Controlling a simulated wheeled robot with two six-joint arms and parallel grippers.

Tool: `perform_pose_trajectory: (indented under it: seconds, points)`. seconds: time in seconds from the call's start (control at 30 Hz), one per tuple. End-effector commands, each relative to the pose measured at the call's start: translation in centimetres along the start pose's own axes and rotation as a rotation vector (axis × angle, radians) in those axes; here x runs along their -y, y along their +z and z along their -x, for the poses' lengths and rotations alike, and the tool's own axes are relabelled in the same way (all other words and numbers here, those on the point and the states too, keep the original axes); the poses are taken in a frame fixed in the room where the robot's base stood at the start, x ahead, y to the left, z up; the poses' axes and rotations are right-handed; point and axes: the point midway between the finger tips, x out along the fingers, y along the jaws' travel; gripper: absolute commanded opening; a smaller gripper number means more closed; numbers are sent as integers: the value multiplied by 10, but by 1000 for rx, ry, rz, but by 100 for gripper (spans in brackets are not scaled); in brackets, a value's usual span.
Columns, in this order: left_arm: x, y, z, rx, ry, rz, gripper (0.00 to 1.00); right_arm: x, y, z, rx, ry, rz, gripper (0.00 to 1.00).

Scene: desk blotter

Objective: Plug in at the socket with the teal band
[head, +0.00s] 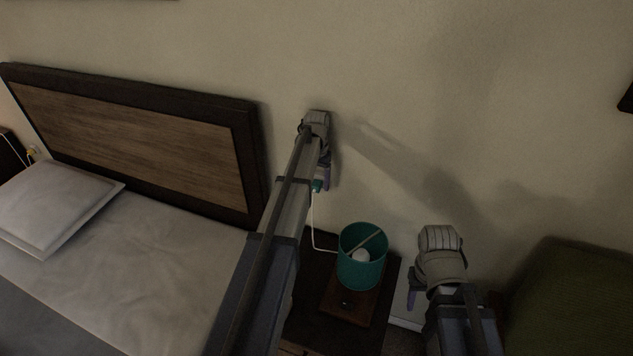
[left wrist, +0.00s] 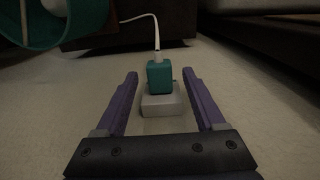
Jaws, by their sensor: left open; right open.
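A teal plug (head: 316,186) with a white cord shows low on the wall, right of the headboard. In the left wrist view the teal plug (left wrist: 159,75) sits against a pale grey box (left wrist: 163,104) on the wall, apparently in it. My left gripper (head: 325,178) is at the wall there. Its open purple fingers (left wrist: 160,76) stand on either side of the plug, with gaps on both sides. No teal band can be made out on the box. My right gripper (head: 413,294) is open and empty, right of the lamp; its fingers are partly hidden.
A teal lamp (head: 361,272) stands on the dark nightstand (head: 318,262) below the plug. The bed's headboard (head: 150,150) is to the left. A yellow item (head: 31,152) with a cord is on the wall at far left. A green piece of furniture (head: 575,300) is at right.

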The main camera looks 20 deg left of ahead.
Motion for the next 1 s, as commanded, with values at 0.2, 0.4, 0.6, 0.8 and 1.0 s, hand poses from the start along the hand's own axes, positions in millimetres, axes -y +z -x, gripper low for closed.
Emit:
perform_pose_trajectory:
  seconds: [0.2, 0.4, 0.6, 0.8, 1.0]
  points:
    - [0, -2, 6, -2, 0, 0, 71, -1, 0, 6, 0, 0, 0, 50]
    - [0, -2, 24, -3, 0, 0, 71, -2, 1, 24, 0, 0, 0, 50]
    - [0, -2, 51, -3, 0, 0, 71, -5, 3, 51, 0, 0, 0, 50]
    - [0, -1, 75, -2, 0, 0, 71, -7, 4, 74, 0, 0, 0, 50]
    - [0, -1, 79, -2, 0, 0, 71, -8, 5, 79, 0, 0, 0, 50]
